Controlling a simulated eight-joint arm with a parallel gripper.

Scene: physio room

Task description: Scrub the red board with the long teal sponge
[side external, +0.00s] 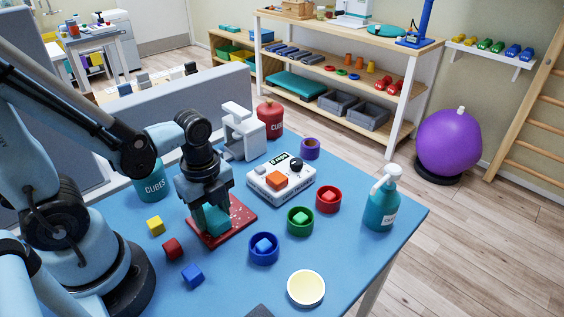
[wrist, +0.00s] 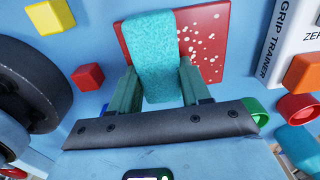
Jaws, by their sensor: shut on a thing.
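The red board (side external: 238,217) lies flat on the blue table, with white specks on its surface. It also shows in the wrist view (wrist: 205,35), with the specks on its right part. My gripper (side external: 207,217) is shut on the long teal sponge (wrist: 155,55), which stands between the two fingers. In the side view the sponge (side external: 215,219) is over the board, partly hidden by my gripper. It overlaps the board's left part in the wrist view. Whether it touches the board I cannot tell.
Yellow (side external: 156,226), red (side external: 172,248) and blue (side external: 193,274) cubes lie left of the board. Blue (side external: 264,250), green (side external: 300,222) and red (side external: 328,200) cups stand right of it. A grip trainer box (side external: 281,181) stands behind; a teal pump bottle (side external: 381,205) stands at the right.

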